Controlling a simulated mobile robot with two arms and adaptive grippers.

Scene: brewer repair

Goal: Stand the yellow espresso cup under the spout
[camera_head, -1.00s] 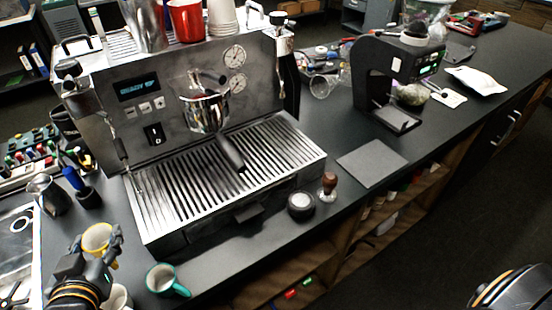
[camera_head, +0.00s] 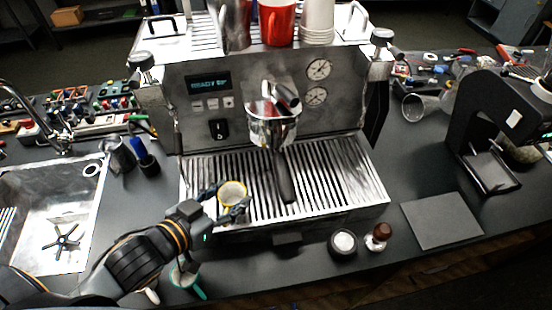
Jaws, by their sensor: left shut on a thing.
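The yellow espresso cup (camera_head: 232,191) is between the fingers of my left gripper (camera_head: 227,203), which is shut on it. I look down into its pale inside and see a yellow rim. The cup is over the front left part of the slatted drip tray (camera_head: 335,178); I cannot tell whether it touches the slats. The espresso machine (camera_head: 209,157) stands behind. Its portafilter (camera_head: 271,128) is locked in the middle, with a dark handle pointing to the front. The spout under it is hidden. The cup is left of and in front of the portafilter. My right gripper is not in view.
A tamper (camera_head: 378,237) and a small round dish (camera_head: 343,244) stand in front of the tray. The sink (camera_head: 40,225) is at left, a grinder (camera_head: 490,125) at right.

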